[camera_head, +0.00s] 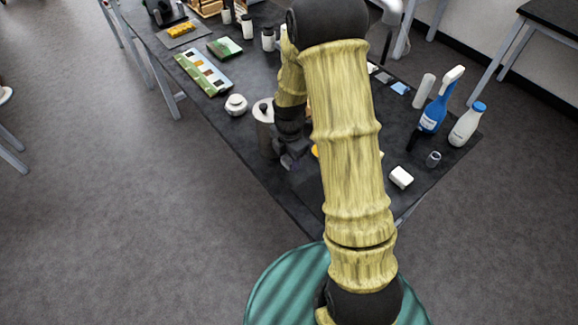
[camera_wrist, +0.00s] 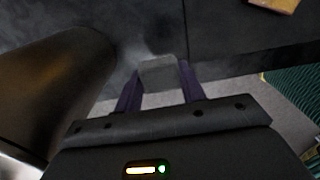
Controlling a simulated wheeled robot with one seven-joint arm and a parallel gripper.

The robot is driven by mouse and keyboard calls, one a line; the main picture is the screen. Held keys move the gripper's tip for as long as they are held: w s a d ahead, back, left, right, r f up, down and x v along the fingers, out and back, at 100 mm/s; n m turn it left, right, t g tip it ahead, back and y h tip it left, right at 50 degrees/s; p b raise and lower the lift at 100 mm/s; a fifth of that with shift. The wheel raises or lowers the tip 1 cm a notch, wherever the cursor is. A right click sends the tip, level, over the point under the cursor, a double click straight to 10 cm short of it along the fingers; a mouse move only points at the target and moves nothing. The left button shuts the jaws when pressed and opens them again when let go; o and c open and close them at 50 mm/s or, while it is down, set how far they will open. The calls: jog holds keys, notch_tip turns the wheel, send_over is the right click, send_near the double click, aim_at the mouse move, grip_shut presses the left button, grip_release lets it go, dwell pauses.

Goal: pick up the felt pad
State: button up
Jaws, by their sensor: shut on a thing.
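A small grey block-like piece, which I take to be the felt pad (camera_wrist: 160,74), sits between the two dark purple fingers of my gripper (camera_wrist: 158,85) in the wrist view. The fingers touch it on both sides, so my gripper is shut on it. In the head view my gripper (camera_head: 291,158) is low over the near left edge of the dark table, beside a metal canister. The pad cannot be made out there. Whether the pad touches the tabletop is unclear.
The metal canister (camera_head: 265,128) stands close to my gripper, and its curved side (camera_wrist: 50,80) fills the wrist view's left. A round white jar (camera_head: 236,105) is farther left.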

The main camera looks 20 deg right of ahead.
aim_at(288, 159)
notch_tip(288, 159, up, 5)
jog(key=shift+f, duration=0.2)
dwell(0.4)
jog(key=o, duration=0.3)
jog(key=shift+c, duration=0.8)
jog(key=shift+a+f, duration=0.1)
jog(key=shift+a, duration=0.05)
